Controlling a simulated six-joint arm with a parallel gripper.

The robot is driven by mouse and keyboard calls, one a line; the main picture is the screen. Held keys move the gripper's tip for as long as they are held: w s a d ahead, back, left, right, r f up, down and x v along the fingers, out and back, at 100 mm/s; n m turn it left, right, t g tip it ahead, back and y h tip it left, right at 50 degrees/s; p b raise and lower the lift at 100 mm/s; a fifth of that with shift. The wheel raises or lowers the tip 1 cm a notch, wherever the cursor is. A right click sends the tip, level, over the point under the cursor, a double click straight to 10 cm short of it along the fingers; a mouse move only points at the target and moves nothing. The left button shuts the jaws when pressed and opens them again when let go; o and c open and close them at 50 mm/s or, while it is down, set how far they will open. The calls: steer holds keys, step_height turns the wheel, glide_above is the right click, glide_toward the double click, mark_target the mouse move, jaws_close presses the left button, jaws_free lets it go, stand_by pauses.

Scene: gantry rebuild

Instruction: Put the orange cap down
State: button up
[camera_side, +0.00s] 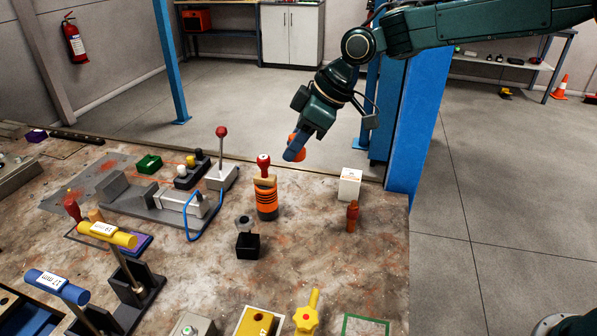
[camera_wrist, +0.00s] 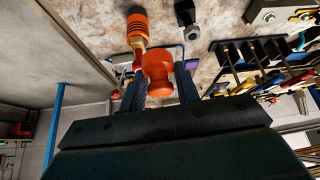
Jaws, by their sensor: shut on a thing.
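The orange cap (camera_wrist: 160,82) is between the two fingers of my gripper (camera_wrist: 160,90) in the wrist view. In the side view my gripper (camera_side: 294,150) points down and left, above the back of the table, and part of the orange cap (camera_side: 299,144) shows behind a finger. My gripper is shut on the cap and holds it in the air, clear of the tabletop (camera_side: 310,245). The cap's far side is hidden.
An orange and black ringed cylinder with a red-knobbed stamp (camera_side: 266,190) stands left of and below my gripper. A white box (camera_side: 350,185) and a small brown-orange bottle (camera_side: 352,217) stand to the right. A red-knobbed lever (camera_side: 222,160) rises to the left. Bare table lies between the cylinder and the box.

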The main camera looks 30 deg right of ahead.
steer(key=w+d+m+t+h, duration=0.1)
steer(key=w+d+m, duration=0.1)
steer(key=w+d, duration=0.75)
steer(key=f, duration=0.5)
steer(key=w+a+f, duration=0.1)
steer(key=f, duration=0.9)
steer(key=shift+w+a+f, duration=0.2)
steer(key=shift+w+f, duration=0.15)
steer(key=shift+f, duration=0.05)
steer(key=shift+f, duration=2.1)
steer(key=shift+f, duration=0.15)
steer(key=o, duration=0.9)
steer(key=shift+o, duration=0.2)
